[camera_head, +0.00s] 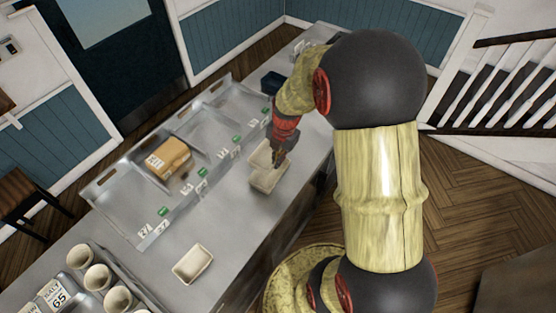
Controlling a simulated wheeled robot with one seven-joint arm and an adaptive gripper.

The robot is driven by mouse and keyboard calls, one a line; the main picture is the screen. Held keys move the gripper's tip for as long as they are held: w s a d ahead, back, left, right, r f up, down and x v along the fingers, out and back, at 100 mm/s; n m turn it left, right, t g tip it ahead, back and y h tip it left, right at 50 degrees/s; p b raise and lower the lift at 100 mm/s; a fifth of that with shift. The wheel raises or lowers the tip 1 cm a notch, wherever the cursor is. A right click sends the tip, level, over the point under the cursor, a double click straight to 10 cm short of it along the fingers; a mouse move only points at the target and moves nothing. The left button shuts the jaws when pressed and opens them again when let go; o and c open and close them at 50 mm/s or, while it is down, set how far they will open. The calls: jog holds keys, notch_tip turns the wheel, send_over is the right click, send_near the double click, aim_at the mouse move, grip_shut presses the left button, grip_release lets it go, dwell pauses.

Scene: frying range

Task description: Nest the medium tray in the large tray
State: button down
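A pale tray (193,264) lies alone on the near part of the steel counter. Farther along the counter, pale tray shapes (268,181) sit under my gripper. They look like two trays close together or overlapping, but I cannot tell whether one is inside the other. I cannot tell for sure which tray is the medium or the large one. My gripper (279,160) points down at the right side of these trays and hides part of them. Its fingers are too small and dark to show whether they are open or hold a rim.
A metal rack (122,205) with price tags runs along the counter's left side and holds a brown package (168,158). Several cups (98,278) stand at the lower left. A dark container (272,83) is at the back. The counter between the lone tray and the others is clear.

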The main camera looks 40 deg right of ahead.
jog(key=b, duration=0.3)
send_over(278, 180)
jog(key=shift+w+d+f, duration=0.1)
jog(key=shift+w+f, duration=0.1)
jog(key=shift+f, duration=1.35)
jog(key=shift+w+d+f, duration=0.1)
jog(key=shift+w+f, duration=0.05)
jog(key=shift+f, duration=1.35)
notch_tip(278, 180, down, 2)
jog(key=shift+f+b, duration=0.1)
jog(key=shift+b, duration=0.7)
jog(key=shift+s+a+f, duration=0.1)
jog(key=shift+s+f, duration=0.1)
jog(key=shift+f, duration=0.05)
jog(key=c, duration=2)
grip_release()
jog(key=shift+s+f, duration=0.1)
jog(key=shift+o, duration=0.2)
jog(key=shift+w, duration=0.2)
jog(key=shift+r, duration=0.2)
